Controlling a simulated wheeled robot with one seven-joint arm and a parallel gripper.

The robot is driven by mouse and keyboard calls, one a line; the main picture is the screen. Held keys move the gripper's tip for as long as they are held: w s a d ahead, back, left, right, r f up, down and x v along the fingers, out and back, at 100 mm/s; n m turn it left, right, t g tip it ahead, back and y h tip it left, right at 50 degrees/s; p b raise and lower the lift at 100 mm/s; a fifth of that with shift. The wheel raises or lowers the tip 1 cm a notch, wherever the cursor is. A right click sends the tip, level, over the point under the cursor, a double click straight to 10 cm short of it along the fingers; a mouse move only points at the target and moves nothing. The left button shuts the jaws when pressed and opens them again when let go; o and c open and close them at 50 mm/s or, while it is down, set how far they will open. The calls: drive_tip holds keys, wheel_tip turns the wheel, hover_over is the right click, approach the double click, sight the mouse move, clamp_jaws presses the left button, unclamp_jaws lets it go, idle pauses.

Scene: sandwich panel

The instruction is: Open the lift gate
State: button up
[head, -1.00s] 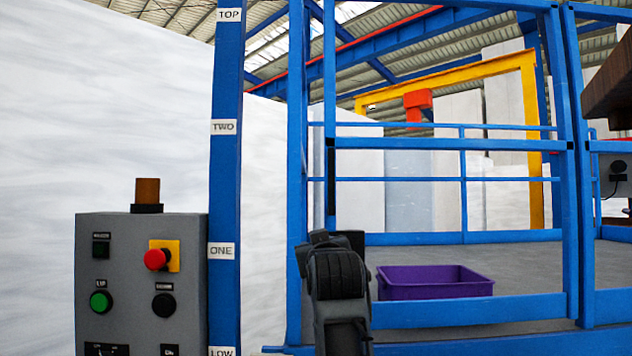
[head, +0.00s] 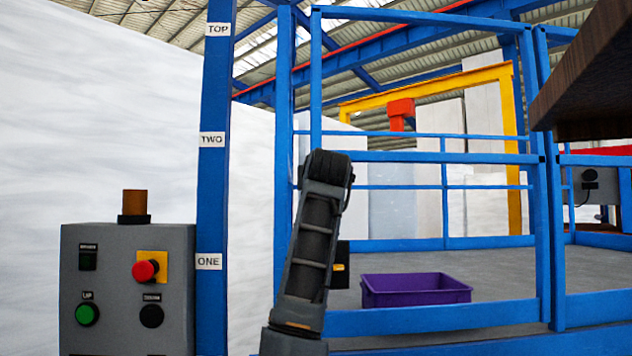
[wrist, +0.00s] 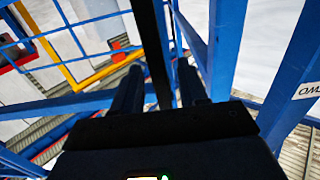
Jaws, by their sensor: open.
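The lift gate (head: 430,157) is a blue rail frame across the front of the platform in the head view. It looks closed, standing in line between its posts. A long black bar (wrist: 153,45), probably the gate's handle strip, runs upright in the wrist view between my fingers. My gripper (wrist: 160,88) is open, with a dark finger on each side of the bar's lower end. I cannot tell whether either finger touches it. In the head view, my raised arm hides the strip on the gate's left post and I cannot make out my fingers.
A grey control box (head: 128,290) with buttons and an orange lamp stands at left, beside a blue mast (head: 212,180) with level labels. A purple bin (head: 415,291) sits on the platform floor (head: 500,262) behind the gate. A dark brown slab (head: 590,85) juts in at upper right.

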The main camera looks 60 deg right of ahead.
drive_tip(key=shift+x, duration=1.55)
clamp_jaws()
